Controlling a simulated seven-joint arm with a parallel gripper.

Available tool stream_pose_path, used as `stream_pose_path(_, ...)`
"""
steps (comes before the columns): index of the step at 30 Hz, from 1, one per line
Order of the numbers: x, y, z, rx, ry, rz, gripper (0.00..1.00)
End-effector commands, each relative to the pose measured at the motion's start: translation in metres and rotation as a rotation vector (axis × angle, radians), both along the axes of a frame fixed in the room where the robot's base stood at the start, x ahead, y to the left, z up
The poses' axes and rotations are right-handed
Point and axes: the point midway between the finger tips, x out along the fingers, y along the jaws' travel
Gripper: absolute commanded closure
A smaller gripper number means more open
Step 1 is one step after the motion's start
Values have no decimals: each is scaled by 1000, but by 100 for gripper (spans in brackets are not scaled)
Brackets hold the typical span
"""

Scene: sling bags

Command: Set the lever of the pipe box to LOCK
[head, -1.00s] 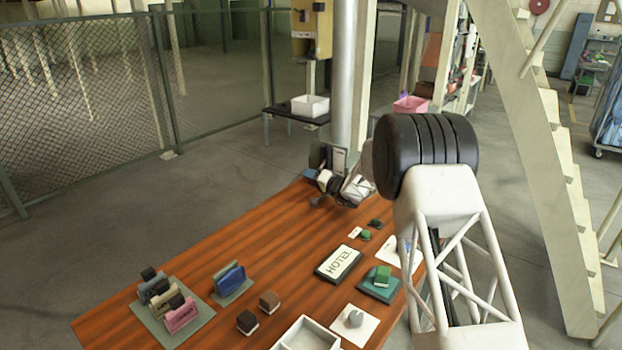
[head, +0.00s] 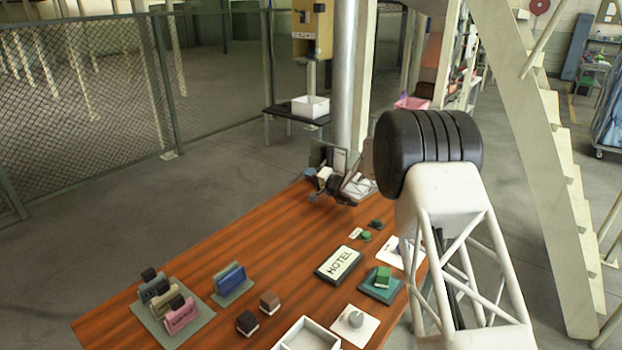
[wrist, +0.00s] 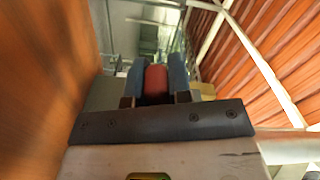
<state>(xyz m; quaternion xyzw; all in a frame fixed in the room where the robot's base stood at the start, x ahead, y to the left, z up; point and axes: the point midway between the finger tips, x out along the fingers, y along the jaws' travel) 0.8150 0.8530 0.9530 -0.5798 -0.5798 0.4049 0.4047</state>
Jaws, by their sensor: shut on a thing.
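My gripper (wrist: 156,82) is shut on a red part (wrist: 156,80), held between its two blue fingers in the wrist view. The red part looks like the lever of the pipe box. In the head view my gripper (head: 322,178) is at the far end of the table, by the silver pipe. A grey, flat-sided thing (head: 340,160), which may be the pipe box, stands there, partly hidden by my gripper and wrist. I cannot read any LOCK mark or tell the lever's setting.
The silver pipe (head: 346,85) rises just behind my gripper.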

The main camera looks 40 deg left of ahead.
Motion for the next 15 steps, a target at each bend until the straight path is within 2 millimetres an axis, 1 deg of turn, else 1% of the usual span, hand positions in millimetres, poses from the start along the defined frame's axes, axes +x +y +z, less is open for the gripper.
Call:
stream_pose_path(9,-5,-1,26,1,268,0,100)
stream_pose_path(15,-5,-1,44,2,459,-2,100)
